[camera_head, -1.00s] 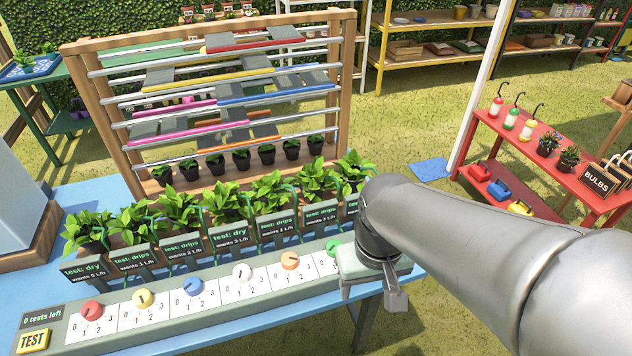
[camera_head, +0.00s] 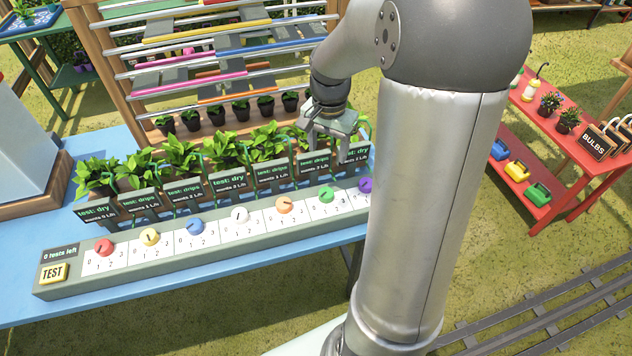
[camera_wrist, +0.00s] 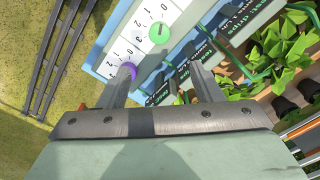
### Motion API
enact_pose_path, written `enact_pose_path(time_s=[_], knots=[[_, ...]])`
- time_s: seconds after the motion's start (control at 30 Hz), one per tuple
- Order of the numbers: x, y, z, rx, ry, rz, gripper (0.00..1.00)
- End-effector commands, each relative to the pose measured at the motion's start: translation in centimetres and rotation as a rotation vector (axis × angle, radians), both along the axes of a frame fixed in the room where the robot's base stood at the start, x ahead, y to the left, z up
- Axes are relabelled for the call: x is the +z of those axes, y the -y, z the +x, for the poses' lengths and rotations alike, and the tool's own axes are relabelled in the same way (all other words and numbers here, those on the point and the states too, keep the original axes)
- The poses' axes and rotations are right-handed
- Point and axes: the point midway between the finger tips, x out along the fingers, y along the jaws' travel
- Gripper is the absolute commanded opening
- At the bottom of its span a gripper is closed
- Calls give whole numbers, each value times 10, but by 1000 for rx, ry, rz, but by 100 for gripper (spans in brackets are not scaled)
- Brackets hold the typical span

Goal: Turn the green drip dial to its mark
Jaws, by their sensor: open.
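The green dial (camera_head: 326,195) is near the right end of the dial strip, between the orange dial (camera_head: 284,205) and the purple dial (camera_head: 366,186). It has numbers printed around it. My gripper (camera_head: 328,140) is open and empty, raised above the signs and plants behind the dial. The fingers (camera_wrist: 161,68) are spread apart.
Several potted plants (camera_head: 180,158) and signs stand close behind the dial strip. A yellow TEST button (camera_head: 53,273) is at its left end. A wooden rack (camera_head: 110,90) stands behind. A red shelf (camera_head: 560,165) and rails (camera_head: 560,320) lie right.

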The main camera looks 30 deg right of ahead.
Motion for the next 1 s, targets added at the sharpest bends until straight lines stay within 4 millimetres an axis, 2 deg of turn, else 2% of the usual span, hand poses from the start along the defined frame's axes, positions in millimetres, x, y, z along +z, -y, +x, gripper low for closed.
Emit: enact_pose_path(time_s=[0.4, 0.6, 0.8, 1.0], knots=[[-91, -2, -2, 5, -7, 3, 59], [-129, -2, -2, 6, -5, 3, 59], [-152, -1, -1, 4, -3, 0, 59], [-158, -1, -1, 5, 0, 0, 59]])
